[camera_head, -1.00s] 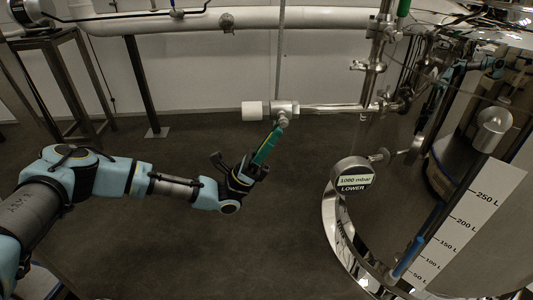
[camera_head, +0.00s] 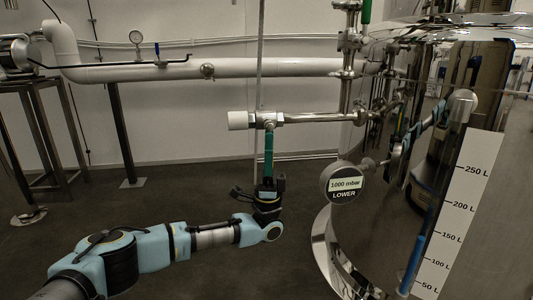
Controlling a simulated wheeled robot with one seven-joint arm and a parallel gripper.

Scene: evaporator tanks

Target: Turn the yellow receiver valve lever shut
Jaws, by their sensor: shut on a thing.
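A valve with a long green lever (camera_head: 268,152) sits on a horizontal steel pipe (camera_head: 315,118) with a white end cap (camera_head: 237,120). The lever hangs straight down from the valve body (camera_head: 266,119), at right angles to the pipe in the picture. I see no yellow lever. My gripper (camera_head: 268,184) is shut on the lower end of the green lever, which its fingers hide. My arm reaches up to it from the lower left.
A steel tank with a level scale (camera_head: 459,215) stands at right. A round gauge (camera_head: 343,183) reading 1000 mbar, marked LOWER, juts out right of my gripper. A white pipe (camera_head: 260,68) runs behind.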

